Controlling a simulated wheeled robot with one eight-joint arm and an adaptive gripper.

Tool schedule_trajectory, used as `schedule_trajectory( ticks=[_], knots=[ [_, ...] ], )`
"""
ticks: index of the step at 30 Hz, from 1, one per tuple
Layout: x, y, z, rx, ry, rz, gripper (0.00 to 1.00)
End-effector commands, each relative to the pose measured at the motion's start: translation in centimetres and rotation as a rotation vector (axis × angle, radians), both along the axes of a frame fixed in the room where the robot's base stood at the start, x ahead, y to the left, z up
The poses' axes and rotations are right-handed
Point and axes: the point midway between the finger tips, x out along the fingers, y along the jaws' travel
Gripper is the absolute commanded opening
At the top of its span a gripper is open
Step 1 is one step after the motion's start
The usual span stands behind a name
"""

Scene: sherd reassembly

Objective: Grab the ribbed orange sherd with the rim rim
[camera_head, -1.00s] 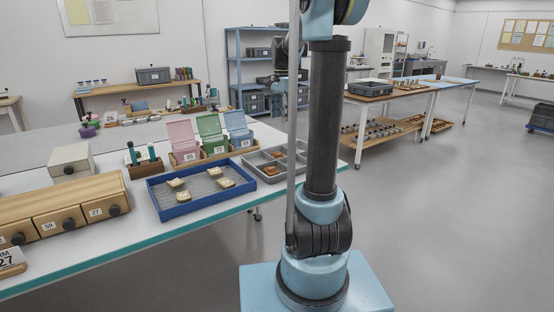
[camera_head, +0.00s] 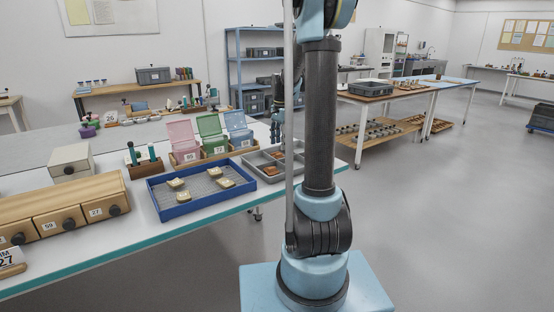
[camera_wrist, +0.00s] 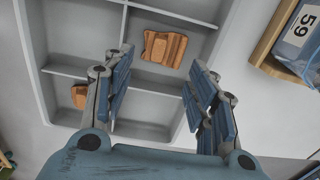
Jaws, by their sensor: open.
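A ribbed orange-brown sherd (camera_wrist: 164,48) lies in a compartment of the grey divided tray (camera_wrist: 58,70). It shows in the wrist view just beyond and between my fingertips. A second orange-brown sherd (camera_wrist: 79,96) lies in the compartment to the left, partly hidden by a divider and my left finger. My gripper (camera_wrist: 161,66) is open and empty above the tray, its fingers apart on either side of the first sherd's line. In the head view my gripper (camera_head: 277,128) hangs over the back of the tray, partly hidden by my arm. I cannot tell the rim there.
A blue tray (camera_head: 206,211) with several pale sherds stands left of the grey tray. Pink, green and blue open boxes (camera_head: 212,128) stand behind it. In the wrist view a wooden holder with a box labelled 59 (camera_wrist: 298,29) is close on the right.

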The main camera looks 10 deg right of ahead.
Motion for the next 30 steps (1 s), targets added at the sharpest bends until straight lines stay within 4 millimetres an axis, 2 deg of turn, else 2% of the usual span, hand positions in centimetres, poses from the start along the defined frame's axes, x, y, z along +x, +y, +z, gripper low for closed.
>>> schedule_trajectory(
  ticks=[4,12,16,23,27,30],
  knots=[
    [0.1,0.1,-1.0,0.000,0.000,0.000,0.52],
    [0.2,0.2,-4.4,0.000,0.000,0.000,0.52],
    [0.2,0.2,-5.1,0.000,0.000,0.000,0.52],
    [0.1,0.2,-5.2,0.000,0.000,0.000,0.52],
    [0.2,0.2,-5.2,0.000,0.000,0.000,0.23],
    [0.2,0.2,-5.2,0.000,0.000,0.000,0.23]
  ],
)
